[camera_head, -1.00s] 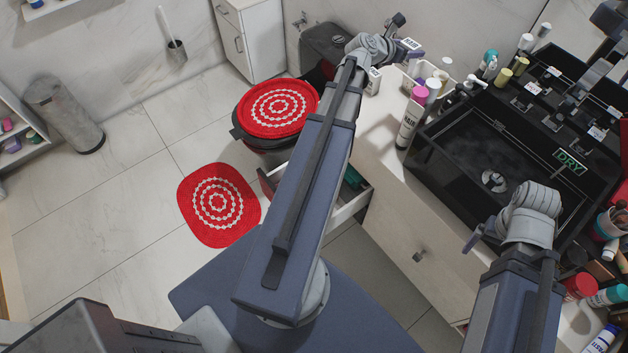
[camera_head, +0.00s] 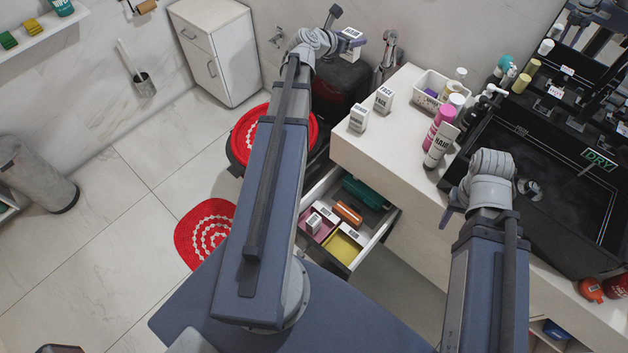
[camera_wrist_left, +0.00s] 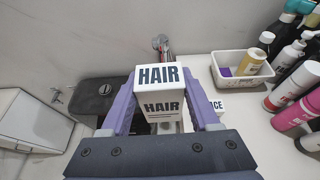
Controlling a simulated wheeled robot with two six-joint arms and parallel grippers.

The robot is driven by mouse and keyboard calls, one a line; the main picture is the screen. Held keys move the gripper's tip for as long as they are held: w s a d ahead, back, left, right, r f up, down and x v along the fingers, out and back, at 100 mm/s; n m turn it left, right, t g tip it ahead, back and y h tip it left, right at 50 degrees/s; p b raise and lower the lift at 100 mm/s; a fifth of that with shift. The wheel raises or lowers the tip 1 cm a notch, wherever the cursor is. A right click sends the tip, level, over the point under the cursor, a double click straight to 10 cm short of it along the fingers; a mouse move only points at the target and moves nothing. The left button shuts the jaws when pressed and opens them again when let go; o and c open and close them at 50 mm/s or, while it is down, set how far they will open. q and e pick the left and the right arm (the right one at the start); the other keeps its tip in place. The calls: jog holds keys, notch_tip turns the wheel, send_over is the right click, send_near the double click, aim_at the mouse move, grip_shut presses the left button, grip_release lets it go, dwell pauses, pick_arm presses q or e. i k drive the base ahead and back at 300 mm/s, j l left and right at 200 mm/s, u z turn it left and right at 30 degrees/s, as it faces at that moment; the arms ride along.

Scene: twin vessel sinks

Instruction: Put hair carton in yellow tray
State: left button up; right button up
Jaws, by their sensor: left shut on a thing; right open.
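The white hair carton (camera_head: 350,40) is held in my left gripper (camera_head: 345,42), high up and apart from the counter. In the left wrist view its label "HAIR" (camera_wrist_left: 160,88) faces me, and the purple fingers press on its two sides. The yellow tray (camera_head: 343,249) lies in the open drawer at the near corner, well below and nearer than the left gripper. Part of its inside is visible. My right gripper (camera_head: 449,212) is open and empty by the counter's front edge, partly hidden by its own wrist.
The open drawer (camera_head: 376,243) also holds a pink tray with white cartons, an orange thing and a teal container (camera_head: 366,192). Two white cartons (camera_head: 384,98) stand on the counter's left end. Bottles (camera_head: 439,147) and a white basket (camera_head: 430,88) stand beside the black sink (camera_head: 540,175).

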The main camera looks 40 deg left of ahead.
aim_at(341, 253)
jog(key=k+j, duration=0.1)
jog(key=j, duration=2.05)
jog(key=k+j, duration=0.15)
jog(key=j, duration=2)
jog(key=j+z, duration=0.1)
jog(key=z, duration=1.85)
jog(key=k+l, duration=0.05)
jog(key=l, duration=0.05)
